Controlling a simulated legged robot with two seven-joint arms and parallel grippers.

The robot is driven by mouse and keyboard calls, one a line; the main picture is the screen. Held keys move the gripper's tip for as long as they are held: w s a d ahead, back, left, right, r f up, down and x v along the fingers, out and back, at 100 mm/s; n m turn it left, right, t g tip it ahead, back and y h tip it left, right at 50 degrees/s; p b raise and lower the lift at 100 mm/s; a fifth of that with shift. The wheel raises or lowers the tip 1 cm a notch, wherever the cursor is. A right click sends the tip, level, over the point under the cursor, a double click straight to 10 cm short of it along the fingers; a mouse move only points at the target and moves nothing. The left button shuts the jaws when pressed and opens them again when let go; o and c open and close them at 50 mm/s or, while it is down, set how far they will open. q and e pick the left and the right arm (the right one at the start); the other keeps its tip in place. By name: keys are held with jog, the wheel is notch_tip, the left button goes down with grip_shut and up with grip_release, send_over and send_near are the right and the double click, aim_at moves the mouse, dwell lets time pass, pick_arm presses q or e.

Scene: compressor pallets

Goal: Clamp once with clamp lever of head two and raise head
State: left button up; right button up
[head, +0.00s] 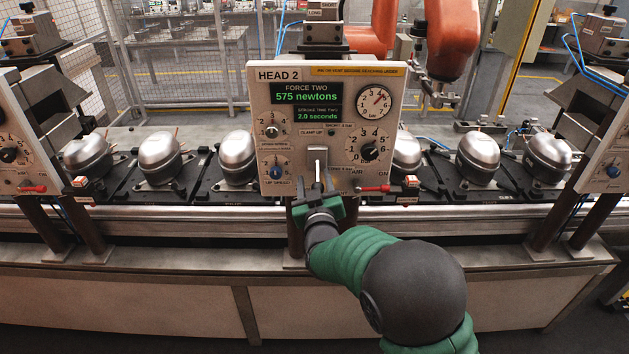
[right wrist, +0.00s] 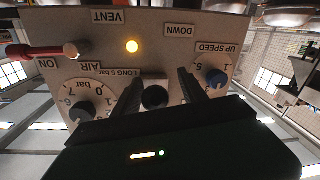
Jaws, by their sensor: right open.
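The head two panel (head: 328,130) faces me in the middle of the head view; its green display reads 575 newtons and 2.0 seconds. The clamp lever (head: 317,160) sits low in the panel's middle, below the "CLAMP UP" label. My right gripper (head: 317,188) is just below and in front of it, with open fingers pointing at the panel. In the upside-down right wrist view, the lever's round black end (right wrist: 154,97) shows between the two spread fingers (right wrist: 161,84); I cannot tell whether either touches it. My left gripper is not in view.
Silver compressors (head: 238,157) stand on dark pallets along the conveyor, both sides of the panel. A red-handled valve (head: 374,188) juts out at the panel's lower right. A yellow lamp (right wrist: 132,46) is lit on the panel. Neighbouring panels (head: 608,150) stand at both edges.

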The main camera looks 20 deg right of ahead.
jog(key=shift+s+d, duration=0.1)
jog(key=shift+d, duration=0.2)
jog(key=c, duration=1.1)
jog(key=shift+a+f, duration=0.1)
jog(key=shift+f, duration=0.05)
